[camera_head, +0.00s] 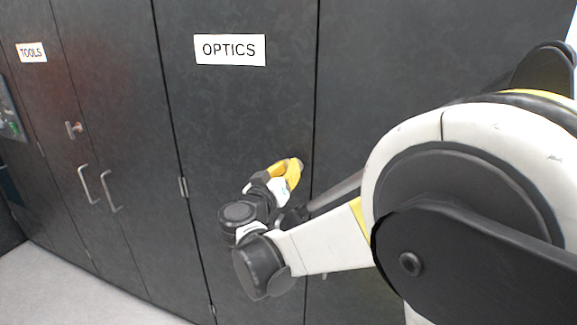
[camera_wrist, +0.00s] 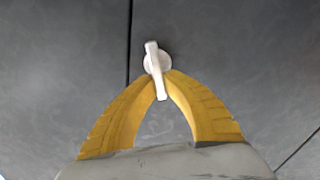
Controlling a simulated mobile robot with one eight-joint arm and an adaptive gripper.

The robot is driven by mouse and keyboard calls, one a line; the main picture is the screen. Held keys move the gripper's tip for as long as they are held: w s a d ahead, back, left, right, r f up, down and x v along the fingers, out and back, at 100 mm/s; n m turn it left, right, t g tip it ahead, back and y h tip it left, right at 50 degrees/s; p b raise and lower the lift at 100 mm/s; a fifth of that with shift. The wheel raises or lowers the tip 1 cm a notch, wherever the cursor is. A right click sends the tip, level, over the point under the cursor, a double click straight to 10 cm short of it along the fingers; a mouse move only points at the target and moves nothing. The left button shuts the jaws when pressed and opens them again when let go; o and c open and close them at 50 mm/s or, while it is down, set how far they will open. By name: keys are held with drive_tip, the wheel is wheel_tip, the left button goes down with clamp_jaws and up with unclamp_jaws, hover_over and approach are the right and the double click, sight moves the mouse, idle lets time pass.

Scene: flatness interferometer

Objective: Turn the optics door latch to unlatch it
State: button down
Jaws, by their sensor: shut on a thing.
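The optics door (camera_head: 235,110) is a dark cabinet door with an OPTICS label (camera_head: 230,50), and it is shut. In the wrist view its latch (camera_wrist: 154,62) is a pale lever on a round base, close to the door seam. The lever runs nearly upright in that picture, tilted a little. My gripper (camera_wrist: 165,80) has yellow fingers whose tips are closed on the lower part of the lever. In the head view my gripper (camera_head: 288,172) is at the door's right edge, and the latch is hidden behind it.
To the left is a cabinet with a TOOLS label (camera_head: 31,52), a latch (camera_head: 74,129) and two bar handles (camera_head: 88,184). A hinge (camera_head: 183,187) sits on the optics door's left edge. My arm covers much of the right side. Pale floor (camera_head: 70,290) shows at lower left.

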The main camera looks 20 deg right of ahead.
drive_tip(key=n, duration=0.3)
drive_tip(key=shift+w+a+f+n, duration=0.15)
drive_tip(key=shift+w+a+n, duration=0.1)
drive_tip(key=shift+n, duration=0.15)
drive_tip(key=n, duration=0.3)
drive_tip(key=f+n, duration=0.1)
drive_tip(key=n, duration=0.5)
drive_tip(key=shift+w+a+f+n, duration=0.15)
drive_tip(key=shift+a+n, duration=0.1)
drive_tip(key=shift+n, duration=0.05)
drive_tip(key=c, duration=1.5)
unclamp_jaws()
